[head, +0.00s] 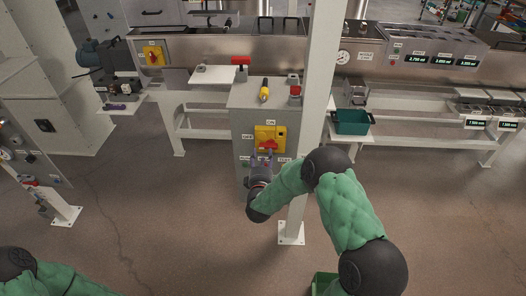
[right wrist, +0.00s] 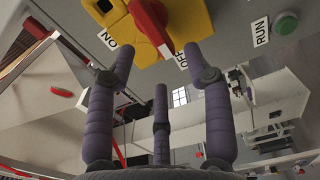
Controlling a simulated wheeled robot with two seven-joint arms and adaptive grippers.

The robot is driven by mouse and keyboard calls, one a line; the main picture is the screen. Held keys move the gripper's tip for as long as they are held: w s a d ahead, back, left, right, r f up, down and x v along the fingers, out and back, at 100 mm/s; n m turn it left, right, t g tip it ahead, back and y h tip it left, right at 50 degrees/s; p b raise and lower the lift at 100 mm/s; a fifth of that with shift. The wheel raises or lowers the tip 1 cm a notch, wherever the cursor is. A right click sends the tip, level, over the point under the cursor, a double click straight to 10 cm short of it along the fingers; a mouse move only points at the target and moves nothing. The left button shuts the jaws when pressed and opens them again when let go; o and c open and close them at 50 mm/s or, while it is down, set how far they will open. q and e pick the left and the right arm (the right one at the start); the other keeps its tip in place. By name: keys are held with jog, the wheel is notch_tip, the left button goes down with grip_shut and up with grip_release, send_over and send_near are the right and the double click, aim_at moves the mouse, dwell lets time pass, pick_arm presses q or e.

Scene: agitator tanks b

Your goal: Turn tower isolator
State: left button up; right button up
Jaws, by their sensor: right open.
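The tower isolator is a yellow plate (head: 263,133) with a red handle (head: 268,145) on the front of a grey cabinet (head: 243,126). In the right wrist view, the red handle (right wrist: 150,25) crosses the yellow plate (right wrist: 186,18) at the top, its near end close to the OFF label; an ON label is to the left. My right gripper (head: 262,158) is just below the handle in the head view. In the right wrist view its spread fingers (right wrist: 157,68) are open and empty, pointing at the isolator. Whether any fingertip touches it I cannot tell. My left gripper is out of view.
A white post (head: 318,80) stands right beside the cabinet. Another yellow isolator (head: 154,54) is at back left. A green bin (head: 352,122) is right of the post.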

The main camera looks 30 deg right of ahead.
jog(key=v, duration=0.8)
jog(key=s+a+f+m+g+y, duration=0.25)
jog(key=a+f+y, duration=0.2)
jog(key=f, duration=0.45)
jog(key=s+a+f+m+g+y, duration=0.25)
jog(key=a+f+y, duration=0.2)
jog(key=f, duration=0.35)
jog(key=s+a+f+m+g+y, duration=0.2)
jog(key=s+a+f+m+g, duration=0.2)
jog(key=s, duration=0.6)
jog(key=s+a+f+m+g+y, duration=0.2)
jog(key=s+a+f+m+g, duration=0.3)
jog(key=s, duration=0.5)
jog(key=shift+a+f+g, duration=0.3)
jog(key=shift+a+g, duration=0.2)
jog(key=shift+a, duration=0.65)
